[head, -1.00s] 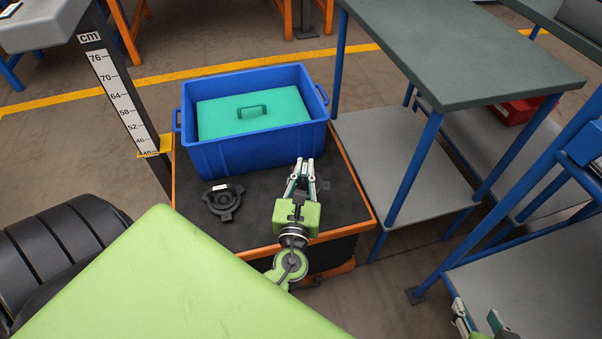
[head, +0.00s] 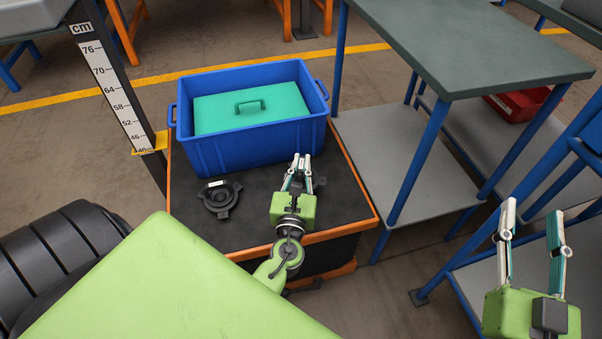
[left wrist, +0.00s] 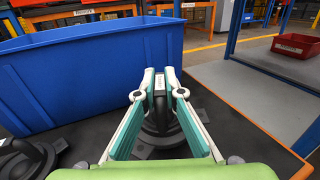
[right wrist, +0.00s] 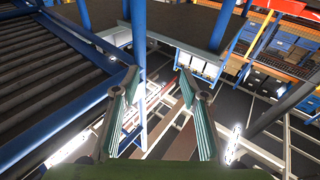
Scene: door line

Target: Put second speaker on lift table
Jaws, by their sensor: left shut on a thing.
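The lift table (head: 252,229) has a black top with an orange edge. One black speaker (head: 220,198) lies on its left front part; it also shows at the left of the left wrist view (left wrist: 22,160). My left gripper (head: 302,160) is over the right part of the table, shut on the second speaker (left wrist: 160,120), a round black part with a flange. That speaker is at the tabletop, mostly hidden by my gripper in the head view; I cannot tell whether it rests fully. My right gripper (head: 531,215) is open and empty, right of the table.
A blue crate (head: 250,150) with a green lidded insert (head: 250,108) stands on the back of the lift table, just beyond my left gripper. A grey-topped, blue-legged bench (head: 460,45) stands close on the right. A height scale (head: 115,90) stands at the left.

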